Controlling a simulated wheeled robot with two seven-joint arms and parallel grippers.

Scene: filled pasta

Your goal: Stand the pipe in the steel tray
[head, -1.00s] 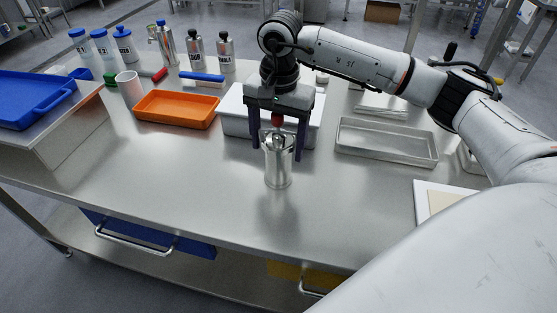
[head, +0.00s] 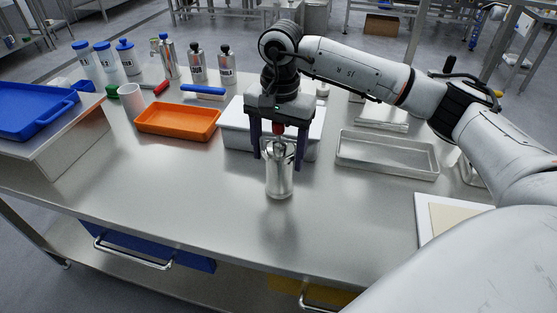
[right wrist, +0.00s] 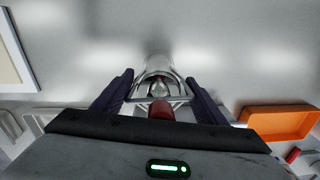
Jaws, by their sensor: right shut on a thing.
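The pipe, a shiny steel cylinder (head: 279,183), is upright below my right gripper (head: 279,162) in the head view. My right gripper is shut on it near the top, with a dark finger on either side. In the right wrist view the cylinder (right wrist: 157,68) shows between the gripper's fingers (right wrist: 160,86), with a red part close to the palm. I cannot tell whether its bottom touches the table. The steel tray (head: 390,153), shallow and empty, lies to the right of the gripper. My left gripper is not in view.
An orange tray (head: 178,121), a white cup (head: 131,101) and several bottles are at the left and back. A white-framed board (head: 450,212) lies at the right. The front middle of the table is clear.

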